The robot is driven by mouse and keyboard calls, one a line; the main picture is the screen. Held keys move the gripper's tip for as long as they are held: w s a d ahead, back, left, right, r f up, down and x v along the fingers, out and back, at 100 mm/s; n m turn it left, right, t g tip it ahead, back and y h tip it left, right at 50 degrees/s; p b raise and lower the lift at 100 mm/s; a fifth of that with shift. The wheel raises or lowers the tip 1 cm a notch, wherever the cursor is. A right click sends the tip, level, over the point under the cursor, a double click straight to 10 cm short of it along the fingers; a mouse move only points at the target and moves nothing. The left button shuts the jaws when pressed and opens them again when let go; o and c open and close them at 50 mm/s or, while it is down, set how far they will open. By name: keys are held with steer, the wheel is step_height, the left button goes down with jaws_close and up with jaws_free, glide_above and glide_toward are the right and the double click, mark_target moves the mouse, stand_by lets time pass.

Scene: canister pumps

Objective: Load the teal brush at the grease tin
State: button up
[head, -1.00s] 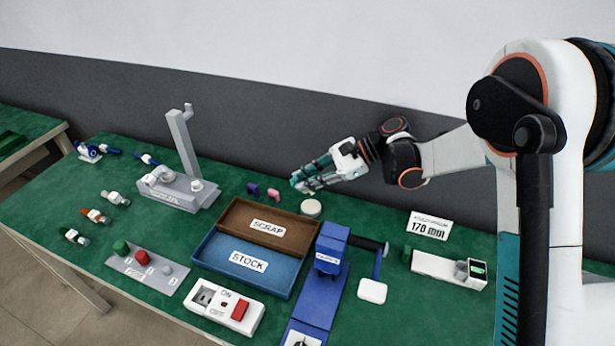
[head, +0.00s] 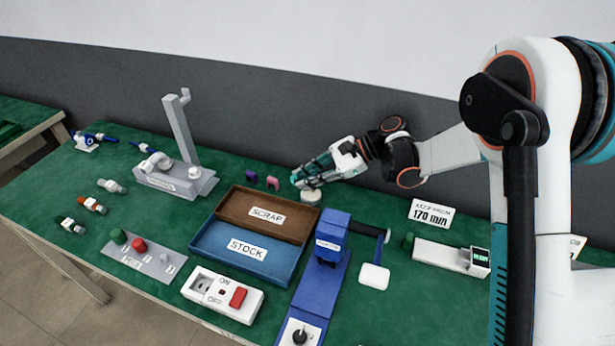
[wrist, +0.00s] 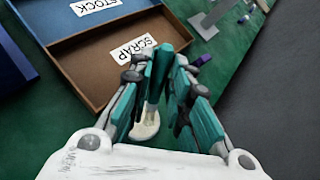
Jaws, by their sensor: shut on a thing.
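My gripper (head: 306,178) is low over the grease tin (head: 311,197), a small round whitish tin behind the right end of the scrap tray. In the wrist view my gripper (wrist: 165,65) is shut on the teal brush (wrist: 157,82), which stands between the fingers and is hard to tell apart from their teal pads. The tin also shows in the wrist view (wrist: 147,126), partly hidden behind the fingers and brush. I cannot tell whether the bristles touch the grease.
Pink (head: 272,183) and purple (head: 250,177) pieces stand left of the tin. The brown SCRAP tray (head: 232,208) and blue STOCK tray (head: 213,250) lie in front. A blue press (head: 332,240) stands right of them. Green table is clear behind the tin.

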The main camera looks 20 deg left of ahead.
steer(key=shift+f, duration=0.45)
stand_by(1.4)
steer(key=shift+r, duration=0.1)
steer(key=shift+r+p, duration=1.9)
steer(key=shift+r, duration=1.5)
